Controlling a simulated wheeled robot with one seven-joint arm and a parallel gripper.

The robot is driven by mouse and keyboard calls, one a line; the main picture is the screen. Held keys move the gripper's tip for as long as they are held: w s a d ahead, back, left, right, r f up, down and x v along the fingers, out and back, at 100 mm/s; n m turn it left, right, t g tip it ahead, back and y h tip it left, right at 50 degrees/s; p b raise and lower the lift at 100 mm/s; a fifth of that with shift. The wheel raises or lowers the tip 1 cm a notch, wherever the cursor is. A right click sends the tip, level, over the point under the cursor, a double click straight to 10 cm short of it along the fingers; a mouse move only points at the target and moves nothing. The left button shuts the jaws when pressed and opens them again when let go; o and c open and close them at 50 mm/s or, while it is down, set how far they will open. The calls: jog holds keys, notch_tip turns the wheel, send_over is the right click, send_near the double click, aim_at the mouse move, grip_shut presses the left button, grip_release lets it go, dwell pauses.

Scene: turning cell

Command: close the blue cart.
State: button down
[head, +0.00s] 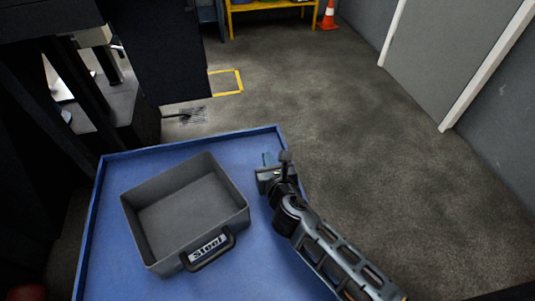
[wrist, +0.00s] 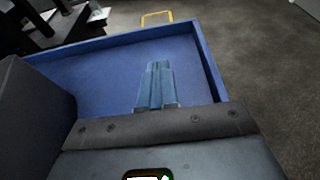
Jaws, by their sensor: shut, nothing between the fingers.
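The blue cart (head: 115,236) fills the lower left of the head view, seen from above as a flat blue surface with a raised rim. In the wrist view its blue floor and rim (wrist: 212,65) also show. A grey open bin (head: 185,205) with a handle and a "Steel" label stands on it, empty. My gripper (head: 268,158) is over the right part of the cart, right of the bin and near the far right corner. Its blue fingers (wrist: 155,82) are together and empty. I cannot tell whether they touch the cart. The cart's sides below the rim are hidden.
A dark machine (head: 165,50) stands beyond the cart at the left. A yellow-framed table (head: 270,5) and an orange cone (head: 328,16) are at the back. A grey door (head: 450,55) is in the right wall. The floor (head: 340,120) right of the cart is clear.

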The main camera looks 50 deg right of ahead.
jog(key=b, duration=0.1)
send_near(258, 130)
jog(key=x, duration=0.5)
jog(key=shift+w+f, duration=0.1)
jog(key=shift+f, duration=0.25)
jog(key=shift+w+d, duration=0.25)
jog(key=shift+w, duration=0.3)
jog(key=shift+w+d, duration=0.1)
